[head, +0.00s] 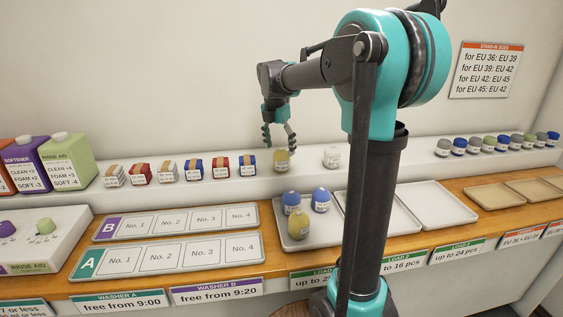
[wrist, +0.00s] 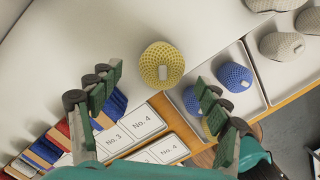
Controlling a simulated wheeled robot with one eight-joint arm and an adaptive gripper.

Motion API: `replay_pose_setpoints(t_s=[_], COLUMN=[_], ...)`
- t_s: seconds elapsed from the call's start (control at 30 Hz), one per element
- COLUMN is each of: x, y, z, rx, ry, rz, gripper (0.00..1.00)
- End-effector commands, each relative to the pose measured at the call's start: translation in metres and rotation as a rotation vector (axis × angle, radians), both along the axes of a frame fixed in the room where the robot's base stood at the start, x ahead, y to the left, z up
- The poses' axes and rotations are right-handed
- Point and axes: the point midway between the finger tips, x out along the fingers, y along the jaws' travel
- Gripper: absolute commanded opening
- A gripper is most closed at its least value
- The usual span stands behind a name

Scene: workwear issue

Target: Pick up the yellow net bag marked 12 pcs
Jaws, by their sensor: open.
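A yellow net bag (head: 282,160) with a pale tag stands on the white back ledge, its print too small to read. My gripper (head: 279,141) is above it, fingers pointing down and spread apart. In the wrist view the yellow bag (wrist: 161,62) lies just beyond the open fingertips, between their lines, with nothing held. Another yellow net bag (head: 298,226) is in the left grey tray (head: 331,233) with two blue net bags (head: 321,198).
A white net bag (head: 332,157) stands to the right on the ledge (head: 400,150). Folded striped bundles (head: 220,167) line up to the left. Numbered boards (head: 165,255) lie in front, and several net bags (head: 475,146) stand far right. Space directly around the yellow bag is clear.

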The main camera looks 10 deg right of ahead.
Motion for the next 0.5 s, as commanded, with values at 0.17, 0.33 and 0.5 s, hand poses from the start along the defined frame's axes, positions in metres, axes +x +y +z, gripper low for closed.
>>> replay_pose_setpoints(t_s=[0.17,0.33,0.5], x=[0.001,0.003,0.004], y=[-0.003,-0.006,-0.008], z=[-0.018,-0.042,-0.052], rx=[0.000,0.000,0.000], ry=[0.000,0.000,0.000], rz=[-0.001,0.000,0.000], gripper=[0.77,0.77,0.77])
